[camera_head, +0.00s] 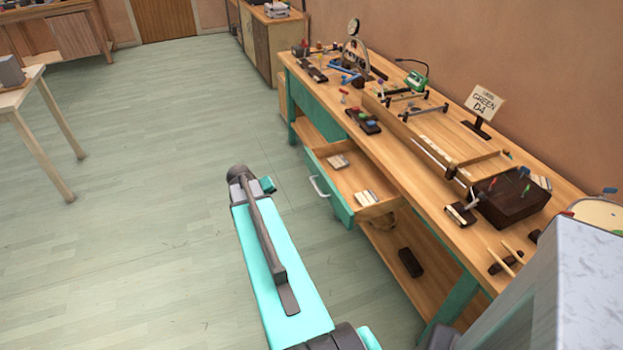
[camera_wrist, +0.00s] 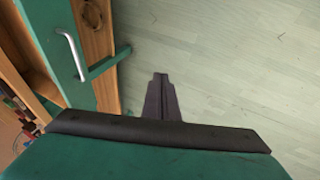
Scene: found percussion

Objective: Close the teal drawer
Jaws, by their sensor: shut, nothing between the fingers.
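The teal drawer (camera_head: 328,192) stands pulled out from the front of the wooden workbench. Its teal front bears a silver bar handle (camera_head: 318,187), and its open tray holds some small pale pieces. In the wrist view the teal drawer front (camera_wrist: 48,35) and its silver handle (camera_wrist: 74,55) show at upper left. My gripper (camera_wrist: 160,82) shows there as dark fingers, shut and empty, over the floor to the right of the handle and apart from it. In the head view my arm is left of the drawer, and the fingers cannot be made out.
The workbench (camera_head: 400,170) carries instruments, a dark box (camera_head: 510,198) and a sign (camera_head: 484,103) reading GREEN D4. A dark block (camera_head: 410,262) lies on the lower shelf. A small table (camera_head: 22,92) stands at left. The floor (camera_head: 150,220) between is clear.

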